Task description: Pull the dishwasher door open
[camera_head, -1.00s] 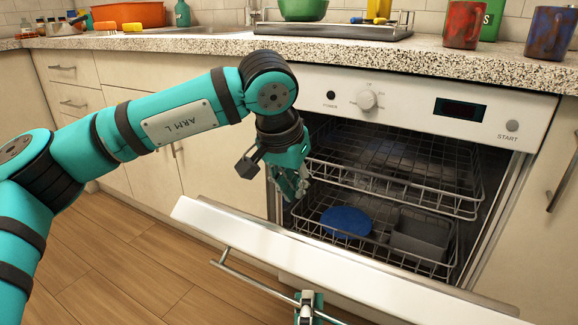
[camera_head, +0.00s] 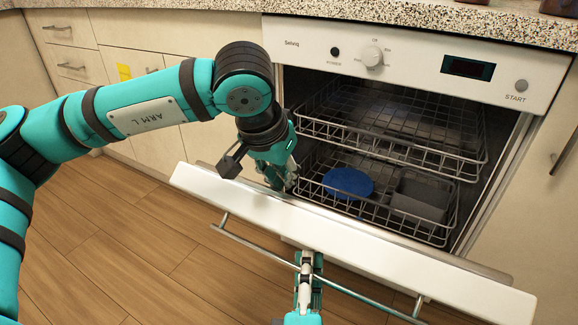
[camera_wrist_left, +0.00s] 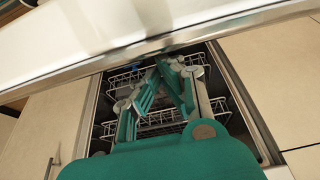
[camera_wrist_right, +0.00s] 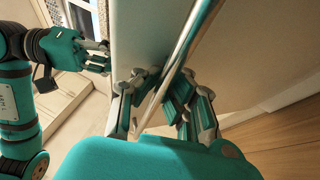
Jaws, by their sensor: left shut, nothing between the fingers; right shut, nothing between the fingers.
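The white dishwasher door (camera_head: 350,238) is partly open, tilted out from the cavity, with a metal bar handle (camera_head: 252,246) along its front. My left gripper (camera_head: 285,178) is shut and empty, at the left of the opening behind the door's top edge. Its fingers also show in front of the racks in the left wrist view (camera_wrist_left: 172,68). My right gripper (camera_head: 307,258) is shut with nothing held, at the middle of the handle. In the right wrist view the bar (camera_wrist_right: 180,55) runs close by its fingers (camera_wrist_right: 160,85); contact is unclear.
Inside are an upper rack (camera_head: 390,125) and a lower rack (camera_head: 325,190) with a blue plate (camera_head: 348,182) and a grey bin (camera_head: 420,195). A control panel (camera_head: 410,62) sits above. Cabinets (camera_head: 150,45) stand at left. The wooden floor (camera_head: 120,230) before them is clear.

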